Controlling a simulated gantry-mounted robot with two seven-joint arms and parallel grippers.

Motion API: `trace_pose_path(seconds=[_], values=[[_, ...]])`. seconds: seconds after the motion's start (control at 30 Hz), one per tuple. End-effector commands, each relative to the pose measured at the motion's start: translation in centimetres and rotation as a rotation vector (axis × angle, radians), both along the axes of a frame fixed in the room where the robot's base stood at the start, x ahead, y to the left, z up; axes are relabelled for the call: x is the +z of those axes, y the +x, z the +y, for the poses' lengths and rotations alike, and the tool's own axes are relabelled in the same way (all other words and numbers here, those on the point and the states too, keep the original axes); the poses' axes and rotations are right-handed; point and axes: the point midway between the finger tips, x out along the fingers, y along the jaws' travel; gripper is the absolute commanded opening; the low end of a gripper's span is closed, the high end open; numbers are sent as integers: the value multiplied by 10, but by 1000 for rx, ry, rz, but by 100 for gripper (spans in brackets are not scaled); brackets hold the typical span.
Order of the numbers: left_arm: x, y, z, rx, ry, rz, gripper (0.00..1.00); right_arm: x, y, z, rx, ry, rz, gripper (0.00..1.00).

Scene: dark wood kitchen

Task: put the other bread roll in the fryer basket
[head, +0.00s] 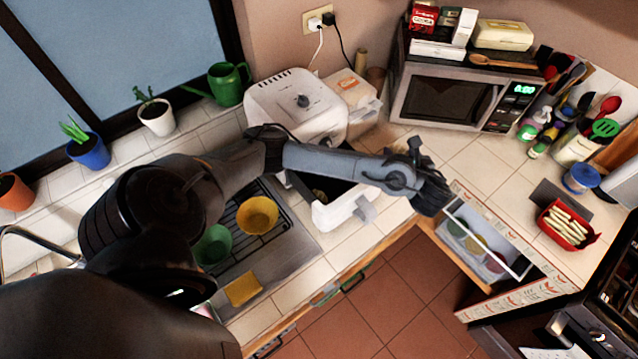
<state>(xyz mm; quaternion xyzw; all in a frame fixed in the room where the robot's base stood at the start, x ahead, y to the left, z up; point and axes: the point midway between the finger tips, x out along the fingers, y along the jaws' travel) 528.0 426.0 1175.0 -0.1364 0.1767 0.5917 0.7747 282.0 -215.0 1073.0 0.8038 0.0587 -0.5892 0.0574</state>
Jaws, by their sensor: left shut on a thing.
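The white fryer (285,110) stands on the counter against the wall. Its basket drawer (335,213) is pulled out toward me, with a dark inside partly covered by my left forearm. A small brownish thing shows inside it, too unclear to name. My left gripper (432,200) is to the right of the basket, above the counter corner by the open drawer. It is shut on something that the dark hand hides. I see no bread roll clearly anywhere. My right gripper is not in view.
An open drawer (458,208) holds several coloured items below my left gripper. A microwave (455,98) stands behind it. A red container of fries (567,226) is at right. A sink rack with a yellow bowl (257,215) and green bowl (213,245) lies left of the basket.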

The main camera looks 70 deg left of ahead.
Motion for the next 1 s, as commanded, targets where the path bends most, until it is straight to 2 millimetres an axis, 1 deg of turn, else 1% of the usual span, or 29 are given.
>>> trace_pose_path(seconds=[0.03,0.17,0.27,0.37,0.6,0.7,0.83,1.0], values=[[7,-2,0,0,0,1,32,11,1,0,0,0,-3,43],[7,-6,4,2,2,2,32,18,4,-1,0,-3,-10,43],[1,-13,12,2,3,4,32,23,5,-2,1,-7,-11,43],[-9,-24,26,3,4,5,32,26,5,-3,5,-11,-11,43],[-37,-52,66,3,5,4,32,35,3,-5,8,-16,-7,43],[-47,-61,79,2,4,3,32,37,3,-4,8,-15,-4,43],[-57,-69,90,2,3,2,32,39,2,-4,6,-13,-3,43],[-63,-73,96,1,0,0,32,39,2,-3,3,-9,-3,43]])
